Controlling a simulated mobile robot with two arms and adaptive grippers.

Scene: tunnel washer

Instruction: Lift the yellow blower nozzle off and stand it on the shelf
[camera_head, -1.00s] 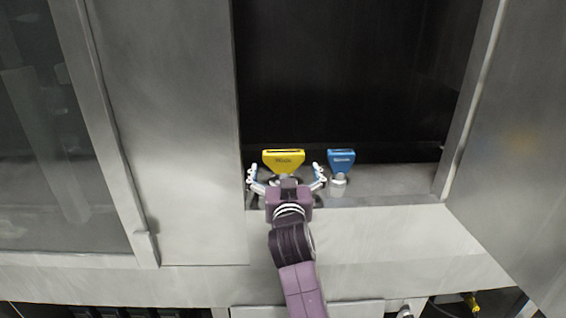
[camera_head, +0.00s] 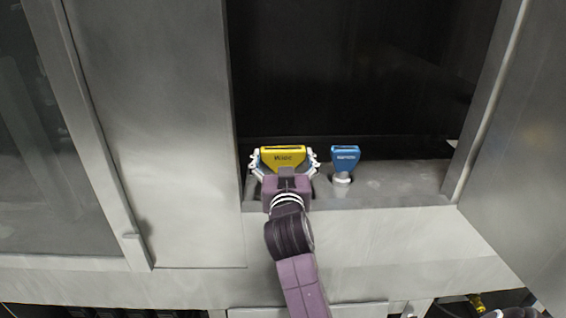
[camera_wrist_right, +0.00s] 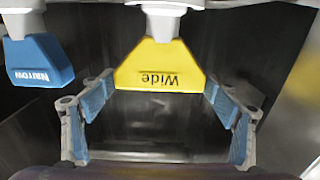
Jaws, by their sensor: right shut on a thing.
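The yellow blower nozzle (camera_head: 283,157), marked "Wide", stands upright in the opening. In the right wrist view the yellow nozzle (camera_wrist_right: 160,68) shows upside down, with a white neck (camera_wrist_right: 165,20) at its narrow end. My right gripper (camera_head: 284,160) has its fingers on both sides of the nozzle and is shut on it. In the wrist view the blue-padded fingers of the right gripper (camera_wrist_right: 160,105) flank it. The nozzle's lower part is hidden behind the gripper in the head view.
A blue nozzle (camera_head: 345,158), marked "Narrow", stands on a white neck close to the right of my gripper. The grey ledge (camera_head: 400,183) is clear to its right. Metal panels (camera_head: 160,130) bound the opening on both sides; its back is dark.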

